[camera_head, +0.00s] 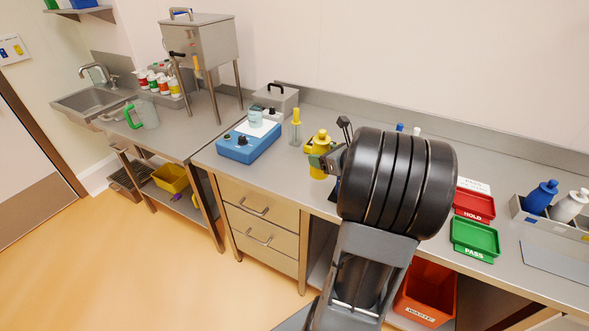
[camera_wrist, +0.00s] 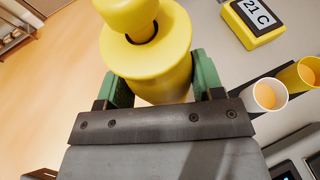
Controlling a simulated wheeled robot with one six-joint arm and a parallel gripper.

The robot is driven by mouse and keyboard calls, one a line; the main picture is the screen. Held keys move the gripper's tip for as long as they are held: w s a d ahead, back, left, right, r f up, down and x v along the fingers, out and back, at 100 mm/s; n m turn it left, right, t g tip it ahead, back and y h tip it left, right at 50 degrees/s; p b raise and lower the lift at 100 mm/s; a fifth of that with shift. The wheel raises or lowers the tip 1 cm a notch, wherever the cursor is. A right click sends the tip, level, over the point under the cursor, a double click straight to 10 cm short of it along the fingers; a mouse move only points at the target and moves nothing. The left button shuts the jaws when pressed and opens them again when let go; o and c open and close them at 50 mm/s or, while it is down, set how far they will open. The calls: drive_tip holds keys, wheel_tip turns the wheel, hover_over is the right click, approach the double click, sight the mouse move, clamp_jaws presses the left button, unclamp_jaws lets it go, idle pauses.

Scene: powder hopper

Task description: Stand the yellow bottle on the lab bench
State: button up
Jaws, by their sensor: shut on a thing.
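The yellow bottle (camera_head: 320,143) is in my gripper (camera_head: 324,161), over the front part of the lab bench (camera_head: 272,175). In the wrist view the bottle (camera_wrist: 158,60) fills the upper middle, with its cap towards the camera. The green fingers of my gripper (camera_wrist: 161,78) are shut on its two sides. The bottle looks roughly upright in the head view.
A yellow display reading 21 C (camera_wrist: 258,22) and two cups of orange contents (camera_wrist: 268,95) are beside the bottle. Red HOLD (camera_head: 474,205) and green PASS (camera_head: 475,239) trays lie right.

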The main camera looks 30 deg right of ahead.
drive_tip(key=shift+s+d+r, duration=0.1)
drive_tip(key=shift+d+r, duration=0.55)
drive_tip(key=shift+r, duration=0.2)
drive_tip(key=shift+m+h, duration=0.3)
drive_tip(key=w+f+p, duration=0.1)
drive_tip(key=w+f, duration=0.6)
drive_tip(key=w, duration=0.2)
drive_tip(key=w+f+p, duration=0.1)
drive_tip(key=w+f, duration=0.3)
drive_tip(key=shift+w+d+f+p, duration=0.1)
drive_tip(key=shift+w+f+p, duration=0.2)
drive_tip(key=shift+p, duration=0.05)
drive_tip(key=shift+f, duration=0.5)
drive_tip(key=shift+f, duration=0.1)
drive_tip(key=shift+f, duration=0.1)
drive_tip(key=o, duration=1.1)
